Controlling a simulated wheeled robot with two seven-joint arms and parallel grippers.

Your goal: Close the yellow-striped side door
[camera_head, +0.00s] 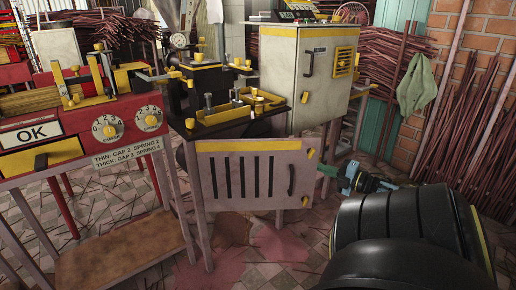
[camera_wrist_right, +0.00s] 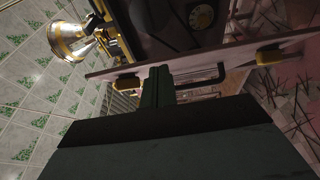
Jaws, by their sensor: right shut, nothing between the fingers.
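The yellow-striped side door (camera_head: 249,178) is a pale panel with dark vertical slots, a yellow band along its top and a black handle (camera_head: 291,178) near its right edge. It hangs below the black machine in the middle. My right gripper (camera_head: 328,169) is shut and empty just right of the door's free edge. In the right wrist view the fingers (camera_wrist_right: 159,76) reach the door edge (camera_wrist_right: 220,52), between two yellow blocks; contact is unclear. The handle (camera_wrist_right: 207,82) shows beside them. A dark interior shows beyond the edge. My left gripper is not in view.
A grey cabinet (camera_head: 328,70) stands behind the door to the right. A red machine (camera_head: 75,130) with dials stands at left. Bundles of reddish sticks (camera_head: 490,140) lean at the right wall. Tiled floor in front is mostly clear, with scattered sticks.

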